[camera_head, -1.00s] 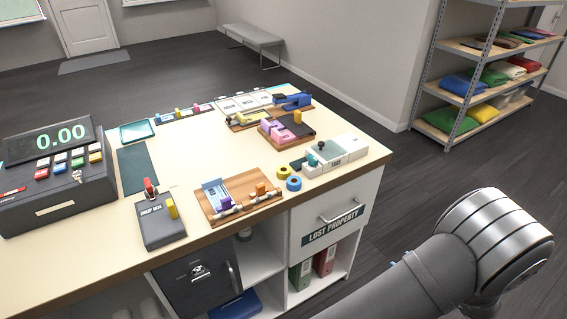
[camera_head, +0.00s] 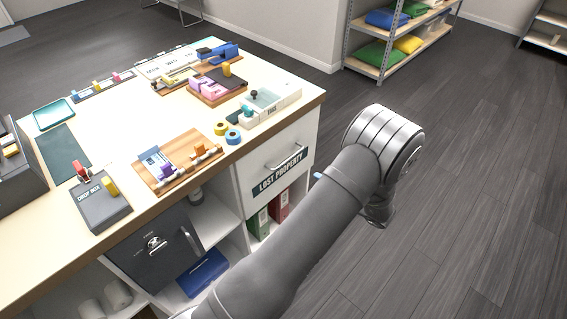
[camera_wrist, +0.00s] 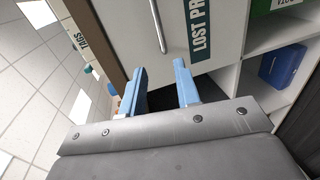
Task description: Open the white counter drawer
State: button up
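The white drawer (camera_head: 258,177) is in the counter's right end, with a "LOST PROPERTY" label and a silver bar handle (camera_head: 285,157). Its front looks flush with the counter, so it appears shut. In the wrist view the drawer front (camera_wrist: 222,22) fills the top middle, and the handle (camera_wrist: 158,24) lies just beyond my gripper (camera_wrist: 158,68). The two blue fingers are apart with nothing between them, roughly in line with the handle and not visibly touching it. In the head view my arm hides nearly all of the gripper.
The counter top (camera_head: 130,130) holds a drop box (camera_head: 102,205), wooden boards and a "TAGS" box (camera_head: 270,103). Below are a dark safe-like door (camera_head: 155,245) and a shelf with binders (camera_head: 280,205). The floor right of the counter is clear; a metal rack (camera_head: 400,38) stands behind.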

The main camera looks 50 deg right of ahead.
aim_at(285, 163)
jog(key=x, duration=1.7)
jog(key=shift+w, duration=0.25)
jog(key=shift+c, duration=0.2)
grip_shut()
